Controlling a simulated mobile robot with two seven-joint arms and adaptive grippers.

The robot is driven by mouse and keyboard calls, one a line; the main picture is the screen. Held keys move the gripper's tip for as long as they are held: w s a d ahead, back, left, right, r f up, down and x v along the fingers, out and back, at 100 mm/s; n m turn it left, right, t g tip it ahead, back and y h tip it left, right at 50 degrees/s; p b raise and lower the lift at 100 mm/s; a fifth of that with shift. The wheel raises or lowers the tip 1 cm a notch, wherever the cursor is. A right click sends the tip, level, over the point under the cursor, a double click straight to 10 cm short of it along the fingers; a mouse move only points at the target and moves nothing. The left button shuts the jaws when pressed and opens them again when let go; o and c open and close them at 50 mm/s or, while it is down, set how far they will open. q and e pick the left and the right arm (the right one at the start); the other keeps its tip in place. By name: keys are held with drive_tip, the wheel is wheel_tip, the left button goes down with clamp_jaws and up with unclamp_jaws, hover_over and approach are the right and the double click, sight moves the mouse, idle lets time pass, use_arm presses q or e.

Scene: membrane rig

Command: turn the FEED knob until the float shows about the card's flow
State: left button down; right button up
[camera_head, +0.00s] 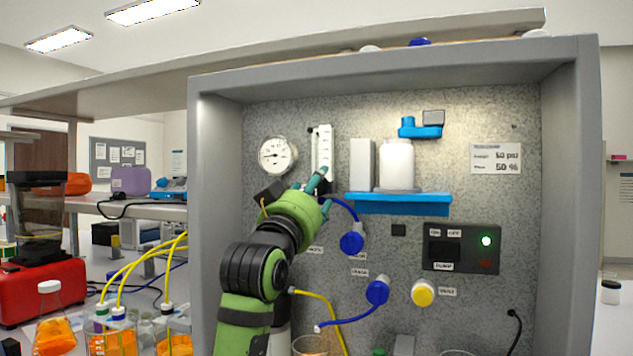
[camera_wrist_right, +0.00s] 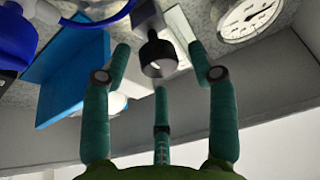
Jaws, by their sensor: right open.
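My right gripper (camera_head: 318,188) is open, its teal fingers raised in front of the rig panel just below the white flow meter (camera_head: 324,150). In the right wrist view, a black knob (camera_wrist_right: 157,52) shows between the spread fingers, with no clear contact. I cannot read a FEED label on it. In the head view, the gripper hides the area under the meter. The float is too small to make out. The card (camera_head: 496,158) at the upper right seems to read 50 psi and 50 %. My left gripper is not in view.
A round gauge (camera_head: 278,156) sits left of the meter. A blue shelf (camera_head: 400,203) holding white containers is close on the right. Below are blue knobs (camera_head: 352,243), a yellow knob (camera_head: 423,293) and a switch box (camera_head: 462,248) with a lit green light. Tubes hang nearby.

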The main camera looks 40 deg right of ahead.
drive_tip(key=shift+x, duration=0.85)
drive_tip(key=c, duration=1.1)
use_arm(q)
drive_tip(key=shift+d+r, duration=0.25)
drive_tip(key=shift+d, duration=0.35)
use_arm(e)
drive_tip(key=shift+r, duration=0.1)
